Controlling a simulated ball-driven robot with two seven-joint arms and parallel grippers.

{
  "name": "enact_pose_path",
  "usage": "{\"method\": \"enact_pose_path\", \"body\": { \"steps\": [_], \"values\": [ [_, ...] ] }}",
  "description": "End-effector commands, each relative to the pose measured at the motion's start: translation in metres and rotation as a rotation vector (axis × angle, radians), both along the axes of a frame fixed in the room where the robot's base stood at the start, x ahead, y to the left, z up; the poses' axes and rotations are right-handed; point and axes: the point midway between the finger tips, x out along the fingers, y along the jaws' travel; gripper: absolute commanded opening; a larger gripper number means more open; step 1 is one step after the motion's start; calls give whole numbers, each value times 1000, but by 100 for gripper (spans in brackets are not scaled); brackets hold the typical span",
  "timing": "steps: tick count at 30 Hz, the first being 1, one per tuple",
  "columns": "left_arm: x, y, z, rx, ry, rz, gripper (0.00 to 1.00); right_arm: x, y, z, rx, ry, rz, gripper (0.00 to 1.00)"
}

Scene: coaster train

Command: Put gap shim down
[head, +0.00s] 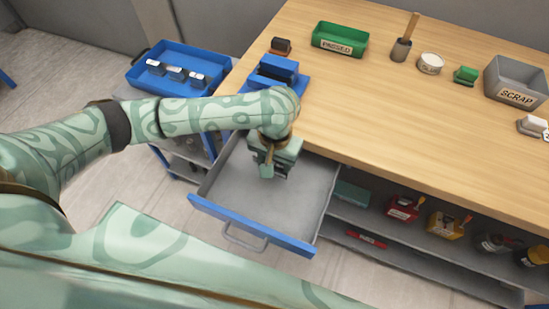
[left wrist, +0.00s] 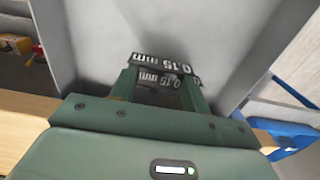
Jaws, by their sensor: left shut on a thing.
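My left gripper (head: 273,172) points down over the open grey drawer (head: 230,200), which has a blue front with a handle. In the left wrist view the left gripper's two green fingers (left wrist: 160,88) are shut on the gap shim (left wrist: 166,66), a dark piece with white "0.15 mm" lettering that shows upside down. The same lettering shows again between the fingers. The grey drawer interior (left wrist: 225,35) lies below the shim. In the head view the shim is mostly hidden by the gripper; I cannot tell whether it touches the drawer floor. My right gripper is not in view.
The wooden table (head: 400,115) carries a blue fixture (head: 275,75), a green PASSED bin (head: 340,40) and a grey SCRAP bin (head: 515,82). A blue tray (head: 180,62) stands left. A shelf (head: 390,230) with several items lies right of the drawer. The visible drawer floor is clear.

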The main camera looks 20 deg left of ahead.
Motion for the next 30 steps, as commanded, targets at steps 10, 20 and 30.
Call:
{"method": "enact_pose_path", "body": {
  "steps": [10,20,30],
  "values": [
    [0,0,-4,1,0,-2,68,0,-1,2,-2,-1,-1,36],
    [1,0,1,-1,-1,-1,68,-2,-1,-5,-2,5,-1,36],
    [0,0,89,1,-7,-1,68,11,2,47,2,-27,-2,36]
  ]
}}
